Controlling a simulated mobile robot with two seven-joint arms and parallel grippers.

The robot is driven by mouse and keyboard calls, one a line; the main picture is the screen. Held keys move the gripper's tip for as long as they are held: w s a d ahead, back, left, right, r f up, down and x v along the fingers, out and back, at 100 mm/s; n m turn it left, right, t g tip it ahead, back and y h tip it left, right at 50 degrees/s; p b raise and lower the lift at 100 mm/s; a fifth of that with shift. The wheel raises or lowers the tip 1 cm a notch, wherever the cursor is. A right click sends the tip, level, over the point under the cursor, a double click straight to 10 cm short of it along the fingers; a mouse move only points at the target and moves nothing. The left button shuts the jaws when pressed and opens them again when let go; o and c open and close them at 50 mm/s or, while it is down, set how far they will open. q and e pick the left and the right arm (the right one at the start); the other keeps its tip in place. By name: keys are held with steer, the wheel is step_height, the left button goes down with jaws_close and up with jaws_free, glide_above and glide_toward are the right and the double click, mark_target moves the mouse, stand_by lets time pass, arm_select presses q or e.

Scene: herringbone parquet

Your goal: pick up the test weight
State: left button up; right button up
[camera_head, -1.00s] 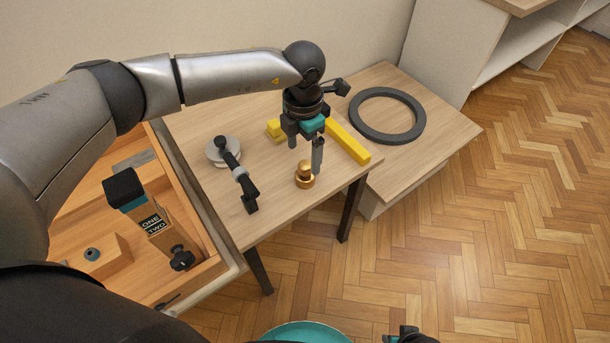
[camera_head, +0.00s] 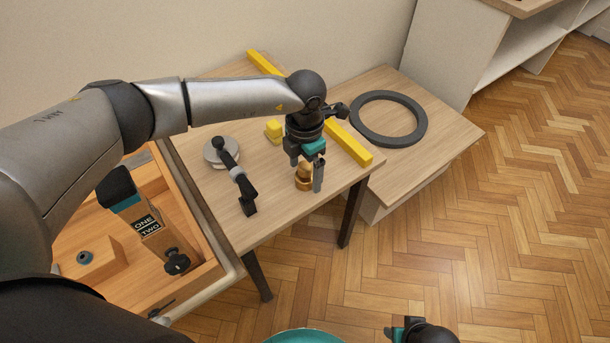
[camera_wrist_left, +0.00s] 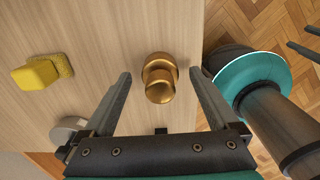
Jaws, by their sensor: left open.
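The test weight (camera_head: 303,183) is a small brass-coloured knobbed weight standing near the front edge of the small wooden table (camera_head: 270,215). In the left wrist view the weight (camera_wrist_left: 159,85) lies between the two finger tips, with a gap on each side. My left gripper (camera_head: 307,173) is open, points down at the weight, and partly hides it in the head view. It is empty. My right gripper (camera_head: 420,331) shows only in part at the bottom edge of the head view, and its fingers are not clear.
A grey disc-shaped object (camera_head: 216,158) and a black-handled tool (camera_head: 238,180) lie left of the weight. Yellow blocks (camera_head: 273,130) and a yellow bar (camera_head: 349,143) lie behind. A dark ring (camera_head: 422,125) lies on the lower table. A wooden drawer (camera_head: 207,275) is at left.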

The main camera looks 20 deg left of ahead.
arm_select(q)
jaws_close()
stand_by(0.7)
